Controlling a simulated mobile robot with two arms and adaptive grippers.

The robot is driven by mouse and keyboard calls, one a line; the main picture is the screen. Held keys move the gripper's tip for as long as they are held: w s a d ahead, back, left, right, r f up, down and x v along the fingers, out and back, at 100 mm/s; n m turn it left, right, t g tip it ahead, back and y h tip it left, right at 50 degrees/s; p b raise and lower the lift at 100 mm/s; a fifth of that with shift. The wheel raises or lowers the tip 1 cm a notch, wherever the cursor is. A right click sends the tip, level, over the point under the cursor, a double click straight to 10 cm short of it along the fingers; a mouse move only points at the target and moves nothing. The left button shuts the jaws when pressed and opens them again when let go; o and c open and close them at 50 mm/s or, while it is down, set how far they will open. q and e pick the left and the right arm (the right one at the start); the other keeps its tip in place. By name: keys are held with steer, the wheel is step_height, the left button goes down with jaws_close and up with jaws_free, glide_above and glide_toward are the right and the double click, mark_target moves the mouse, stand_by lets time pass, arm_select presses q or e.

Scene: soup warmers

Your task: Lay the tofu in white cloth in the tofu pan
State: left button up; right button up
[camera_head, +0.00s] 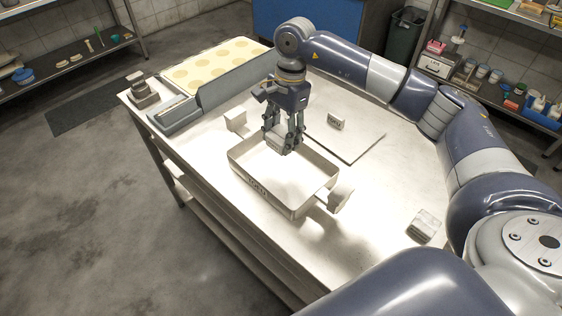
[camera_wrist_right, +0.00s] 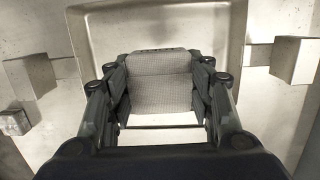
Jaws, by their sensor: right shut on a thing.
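The tofu pan (camera_head: 241,171) is a pale rectangular metal pan with dark lettering on its front wall, standing on the table. In the right wrist view its wall (camera_wrist_right: 92,42) frames the gripper. My right gripper (camera_head: 284,146) points down over the far part of the pan. It is shut on the tofu in white cloth (camera_wrist_right: 160,82), a pale block with a woven texture, gripped from both sides. In the head view the fingers mostly hide the block. I cannot tell whether it touches the pan floor. My left gripper is not in view.
The pan has block-like handles at its left (camera_head: 236,120) and right (camera_head: 341,196) ends. A flat board (camera_head: 352,148) lies behind, near a small labelled block (camera_head: 336,121). Another block (camera_head: 424,225) sits at right. A long unit with a spotted top (camera_head: 215,65) stands at the back left.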

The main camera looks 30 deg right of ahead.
mark_target(280, 174)
steer(key=shift+s+a+f, duration=0.15)
steer(key=shift+s+f, duration=0.2)
steer(key=shift+f, duration=0.2)
step_height(280, 174, down, 3)
steer(key=shift+f+p, duration=0.1)
steer(key=shift+p, duration=0.4)
steer(key=shift+w+f, duration=0.2)
steer(key=shift+f, duration=1)
step_height(280, 174, down, 4)
steer(key=shift+r+p, duration=0.25)
steer(key=shift+p, duration=0.4)
steer(key=shift+f, duration=0.3)
steer(key=o, duration=0.7)
steer(key=shift+f, duration=0.15)
steer(key=o, duration=0.4)
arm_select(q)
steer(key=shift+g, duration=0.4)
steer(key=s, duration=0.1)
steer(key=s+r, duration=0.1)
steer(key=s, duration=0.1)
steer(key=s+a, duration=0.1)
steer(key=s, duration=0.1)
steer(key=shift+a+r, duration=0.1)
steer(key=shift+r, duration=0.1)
